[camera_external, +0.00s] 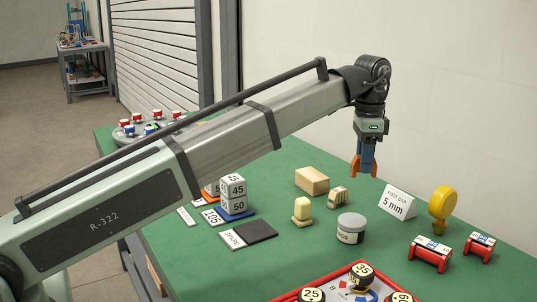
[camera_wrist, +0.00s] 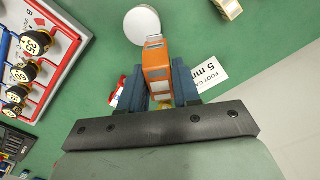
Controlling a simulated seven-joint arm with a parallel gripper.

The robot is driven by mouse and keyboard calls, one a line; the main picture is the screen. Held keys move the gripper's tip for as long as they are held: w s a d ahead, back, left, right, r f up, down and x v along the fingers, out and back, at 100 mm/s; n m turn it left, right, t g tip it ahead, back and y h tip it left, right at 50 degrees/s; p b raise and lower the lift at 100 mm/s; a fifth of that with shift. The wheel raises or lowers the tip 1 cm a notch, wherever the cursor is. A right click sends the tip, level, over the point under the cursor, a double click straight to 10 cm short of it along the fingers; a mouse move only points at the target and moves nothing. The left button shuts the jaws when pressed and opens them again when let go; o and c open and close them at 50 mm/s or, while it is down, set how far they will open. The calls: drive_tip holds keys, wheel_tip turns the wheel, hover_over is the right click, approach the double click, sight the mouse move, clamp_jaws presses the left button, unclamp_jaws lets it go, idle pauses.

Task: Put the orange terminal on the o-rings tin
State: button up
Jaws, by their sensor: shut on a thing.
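My gripper (camera_external: 364,168) hangs above the green table in the external view, pointing down. In the wrist view my gripper (camera_wrist: 157,78) has its two blue-grey fingers shut on the orange terminal (camera_wrist: 155,62), an orange block with pale grey parts. Orange also shows at the fingertips in the external view, held clear of the table. The o-rings tin (camera_external: 351,236) is a short grey round tin with a pale lid and a partly readable label. Its bare round lid (camera_wrist: 142,25) shows just beyond the terminal in the wrist view. The terminal is apart from the tin.
A "FOOT GAP 5 mm" card (camera_external: 397,203), a yellow round-headed piece (camera_external: 443,204) and red-ended blocks (camera_external: 430,254) stand to the right. A wooden block (camera_external: 312,181) and cream piece (camera_external: 302,211) stand left of the tin. A red tray (camera_external: 335,281) with numbered knobs lies in front.

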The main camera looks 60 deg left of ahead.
drive_tip(key=s+d, duration=0.1)
drive_tip(key=d, duration=0.1)
drive_tip(key=n, duration=0.7)
hover_over(352, 219)
drive_tip(key=shift+d+f, duration=0.1)
drive_tip(key=shift+f, duration=4.85)
drive_tip(key=shift+f, duration=0.2)
drive_tip(key=o, duration=1.1)
drive_tip(key=shift+c, duration=0.2)
drive_tip(key=shift+r, duration=0.15)
wheel_tip(352, 219, up, 12)
